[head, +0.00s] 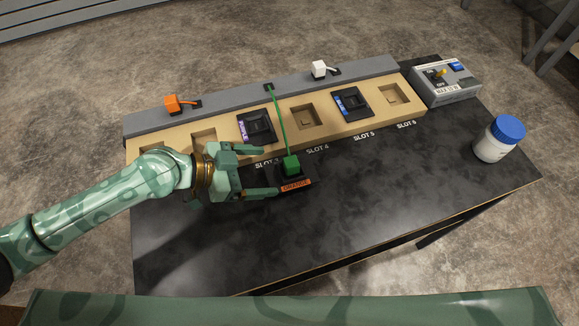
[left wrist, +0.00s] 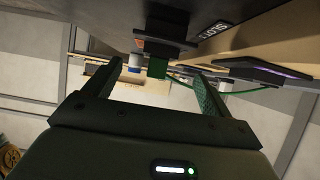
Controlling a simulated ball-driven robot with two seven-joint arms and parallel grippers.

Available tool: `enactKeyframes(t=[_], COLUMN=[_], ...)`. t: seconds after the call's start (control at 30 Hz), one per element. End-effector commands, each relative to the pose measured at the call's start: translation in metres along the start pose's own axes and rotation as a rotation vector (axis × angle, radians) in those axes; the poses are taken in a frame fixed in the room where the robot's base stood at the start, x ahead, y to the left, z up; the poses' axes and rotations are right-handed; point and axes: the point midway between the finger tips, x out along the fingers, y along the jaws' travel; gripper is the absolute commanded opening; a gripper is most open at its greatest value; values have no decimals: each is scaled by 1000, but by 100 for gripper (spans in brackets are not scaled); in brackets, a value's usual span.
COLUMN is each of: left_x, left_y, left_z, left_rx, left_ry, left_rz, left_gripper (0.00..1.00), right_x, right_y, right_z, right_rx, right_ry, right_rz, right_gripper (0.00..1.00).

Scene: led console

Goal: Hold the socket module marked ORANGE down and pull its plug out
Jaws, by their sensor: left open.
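The socket module (head: 292,176) with the orange label reading ORANGE (head: 296,186) sits on the dark table in front of the slot rail. A green plug (head: 291,165) stands in it, its green cord running back to the grey bar. My left gripper (head: 272,171) is open just left of the module, its fingers pointing toward it. In the left wrist view the green plug (left wrist: 157,68) and the module (left wrist: 165,45) show beyond and between the open fingers, apparently not gripped. My right gripper is not in view.
The tan slot rail (head: 328,122) holds two dark modules (head: 257,126) (head: 352,103) and several empty recesses. A grey switch box (head: 444,82) and a blue-capped bottle (head: 500,139) stand right. The front table is clear.

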Motion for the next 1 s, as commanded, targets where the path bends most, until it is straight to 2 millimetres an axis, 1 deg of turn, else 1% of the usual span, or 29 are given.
enactKeyframes(t=[0.03,0.1,0.2,0.33,0.5,0.8,0.87,0.9,0.93,1.0], left_x=[13,29,50,69,82,84,84,83,83,83], left_y=[0,0,0,0,0,0,0,0,0,0], left_z=[-1,0,0,1,1,0,0,0,0,0], left_rx=[-2,-2,-2,-1,0,0,0,0,0,0], left_ry=[3,2,2,1,-1,-1,-1,-1,-1,-1], left_rz=[2,2,2,1,0,0,0,0,0,0], left_gripper=[84,84,84,84,84,84,67,56,47,46], right_x=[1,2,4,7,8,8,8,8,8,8], right_y=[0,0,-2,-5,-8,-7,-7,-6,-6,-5], right_z=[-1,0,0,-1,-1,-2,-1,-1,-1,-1], right_rx=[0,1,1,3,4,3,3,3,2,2], right_ry=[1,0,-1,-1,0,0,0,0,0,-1], right_rz=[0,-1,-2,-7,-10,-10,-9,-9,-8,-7], right_gripper=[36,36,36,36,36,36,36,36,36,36])
